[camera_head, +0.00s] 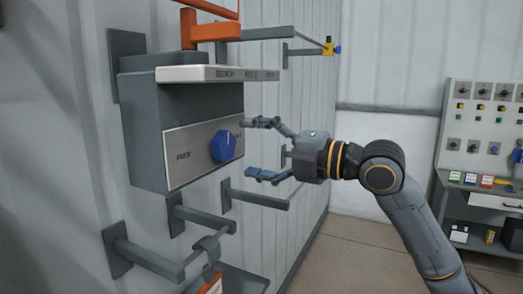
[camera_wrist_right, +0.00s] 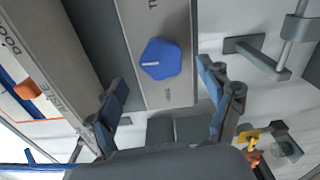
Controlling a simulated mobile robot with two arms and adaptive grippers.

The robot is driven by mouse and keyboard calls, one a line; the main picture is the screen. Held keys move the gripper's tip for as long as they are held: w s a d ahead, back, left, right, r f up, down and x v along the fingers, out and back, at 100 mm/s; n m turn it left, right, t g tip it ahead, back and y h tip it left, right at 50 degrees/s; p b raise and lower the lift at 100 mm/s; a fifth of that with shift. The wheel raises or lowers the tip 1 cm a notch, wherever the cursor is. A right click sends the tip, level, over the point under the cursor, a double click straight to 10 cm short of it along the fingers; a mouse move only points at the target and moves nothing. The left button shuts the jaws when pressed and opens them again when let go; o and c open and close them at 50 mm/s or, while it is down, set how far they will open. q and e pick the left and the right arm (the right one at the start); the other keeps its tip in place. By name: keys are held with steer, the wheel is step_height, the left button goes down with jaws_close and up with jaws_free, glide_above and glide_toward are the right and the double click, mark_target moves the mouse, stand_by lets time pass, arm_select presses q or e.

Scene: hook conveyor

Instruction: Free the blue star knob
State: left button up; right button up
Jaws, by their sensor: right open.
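The blue star knob (camera_head: 223,146) sits on the light metal panel (camera_head: 180,155) of a grey wall-mounted box (camera_head: 150,110). A pale pointer line shows on its face. My right gripper (camera_head: 254,148) is open and empty, just right of the knob, with its fingers pointing toward the panel. In the right wrist view the knob (camera_wrist_right: 160,58) lies ahead of and between the two open fingers (camera_wrist_right: 165,100), apart from both. My left gripper is not in view.
A pale labelled ledge (camera_head: 215,74) juts out above the knob. An orange bracket (camera_head: 210,32) stands above the box. Grey bars (camera_head: 255,199) stick out from the wall below. A control panel with a shelf (camera_head: 485,130) is at the far right.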

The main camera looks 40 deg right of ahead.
steer(key=shift+s+d, duration=0.3)
steer(key=shift+s, duration=0.35)
steer(key=shift+f, duration=0.1)
